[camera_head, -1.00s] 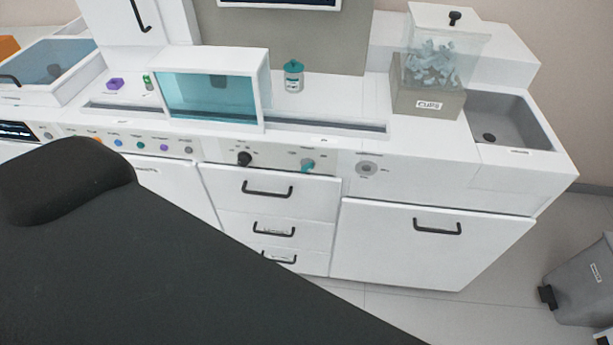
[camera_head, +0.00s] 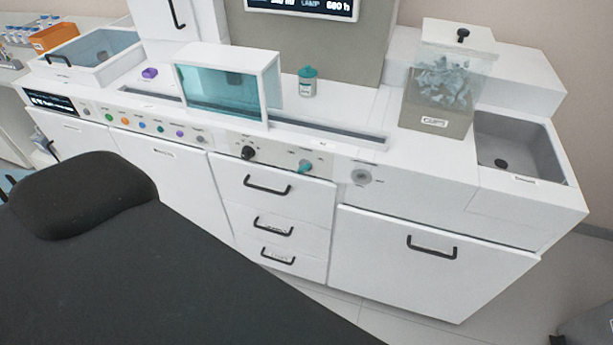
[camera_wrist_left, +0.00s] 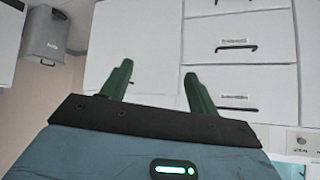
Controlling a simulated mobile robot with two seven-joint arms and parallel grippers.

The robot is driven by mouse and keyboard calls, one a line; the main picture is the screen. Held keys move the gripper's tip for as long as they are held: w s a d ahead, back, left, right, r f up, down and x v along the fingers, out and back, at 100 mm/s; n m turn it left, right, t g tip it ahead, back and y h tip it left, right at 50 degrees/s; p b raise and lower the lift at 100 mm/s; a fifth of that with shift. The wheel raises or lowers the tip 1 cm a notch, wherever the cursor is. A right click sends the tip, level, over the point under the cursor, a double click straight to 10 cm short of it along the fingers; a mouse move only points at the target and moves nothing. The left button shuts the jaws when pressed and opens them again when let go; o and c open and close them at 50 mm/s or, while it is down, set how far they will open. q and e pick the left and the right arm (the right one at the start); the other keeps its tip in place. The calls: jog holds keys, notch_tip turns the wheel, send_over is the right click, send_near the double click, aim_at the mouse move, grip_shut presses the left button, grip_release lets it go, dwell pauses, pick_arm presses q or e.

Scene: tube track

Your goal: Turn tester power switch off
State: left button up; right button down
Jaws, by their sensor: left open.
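The front panel of the white counter carries a black knob (camera_head: 248,152), a teal knob (camera_head: 305,166) and a round grey fitting (camera_head: 361,177). Farther left is a row of several small coloured buttons (camera_head: 141,123) beside a dark lit display (camera_head: 49,101). The labels are too small to read, so I cannot tell which control is the tester power switch or its position. My left gripper (camera_wrist_left: 157,82) shows in the left wrist view, open and empty, with white drawers beyond its fingers. Neither gripper shows in the head view.
A teal-windowed box (camera_head: 225,90), a teal-capped jar (camera_head: 307,83), a purple piece (camera_head: 150,73) and a cups bin (camera_head: 430,113) stand on the counter. A sink (camera_head: 520,150) is at right. Drawer handles (camera_head: 268,186) stick out in front. A large dark shape hides the lower left.

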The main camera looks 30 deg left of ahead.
pick_arm(q)
jog(key=w+a+m+t+y+b, duration=0.1)
jog(key=w+a+m, duration=0.1)
jog(key=w+m, duration=0.15)
jog(key=w+a+m+t+b, duration=0.1)
jog(key=w+a+m, duration=0.1)
jog(key=w, duration=0.3)
jog(key=m+t+y+b, duration=0.5)
jog(key=m+t, duration=0.1)
jog(key=m, duration=1)
send_near(304, 168)
jog(key=w+f, duration=0.1)
jog(key=f, duration=0.1)
jog(key=shift+n, duration=0.25)
jog(key=p+x, duration=0.1)
jog(key=x, duration=0.5)
jog(key=shift+w+a+r, duration=0.15)
jog(key=shift+w+a, duration=0.1)
jog(key=shift+w, duration=0.1)
jog(key=shift+w+a, duration=0.2)
jog(key=shift+w, duration=0.45)
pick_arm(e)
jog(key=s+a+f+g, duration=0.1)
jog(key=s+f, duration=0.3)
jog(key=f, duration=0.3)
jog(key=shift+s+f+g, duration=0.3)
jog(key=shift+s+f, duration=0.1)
pick_arm(q)
jog(key=c, duration=1)
